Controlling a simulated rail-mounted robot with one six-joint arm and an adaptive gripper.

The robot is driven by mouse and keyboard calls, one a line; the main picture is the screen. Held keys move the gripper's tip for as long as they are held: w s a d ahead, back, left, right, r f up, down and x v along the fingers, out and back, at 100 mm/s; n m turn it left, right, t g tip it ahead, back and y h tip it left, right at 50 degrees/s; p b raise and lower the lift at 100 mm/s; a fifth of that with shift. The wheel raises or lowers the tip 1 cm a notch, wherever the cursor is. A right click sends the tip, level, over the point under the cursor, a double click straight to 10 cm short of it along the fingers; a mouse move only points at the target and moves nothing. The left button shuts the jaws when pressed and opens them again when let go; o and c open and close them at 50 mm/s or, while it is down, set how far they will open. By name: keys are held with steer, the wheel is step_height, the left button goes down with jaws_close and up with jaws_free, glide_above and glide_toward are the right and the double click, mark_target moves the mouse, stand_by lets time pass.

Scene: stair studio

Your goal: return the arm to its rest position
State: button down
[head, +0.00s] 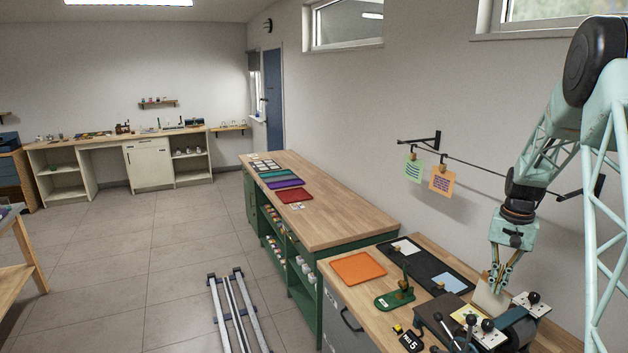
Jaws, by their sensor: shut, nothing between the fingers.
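My gripper (497,284) hangs from my arm at the right of the head view, pointing down. Its fingers are shut with nothing between them. They are close above a dark machine with black knobs (483,322) on the near wooden bench. A tan upright piece (490,300) shows just behind or beside the fingertips; I cannot tell whether they touch it.
The near bench also bears an orange tray (358,268), a black tray (418,262) and a green stand (394,300). Two cards hang from a wall rail, one green (413,170), one orange (443,181). A long green bench (335,225) stands beyond. Floor rails (238,310) lie left.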

steer(key=s+a+r+n+t+b, duration=0.25)
steer(key=s+a+r+b, duration=0.35)
steer(key=s+a+r, duration=1.4)
steer(key=s+a+r+n+b, duration=0.3)
steer(key=s+a+b, duration=0.1)
steer(key=s+a, duration=0.85)
steer(key=s+a+f+n+b, duration=0.1)
steer(key=s+f, duration=0.1)
steer(key=s, duration=0.7)
steer(key=s+a+f+t+b, duration=0.1)
steer(key=s+a+f+b, duration=0.1)
steer(key=s, duration=0.7)
steer(key=shift+f+n, duration=0.35)
steer(key=shift+f, duration=0.35)
steer(key=shift+w+d+r+t, duration=0.1)
steer(key=shift+w+t, duration=0.05)
steer(key=shift+t, duration=0.1)
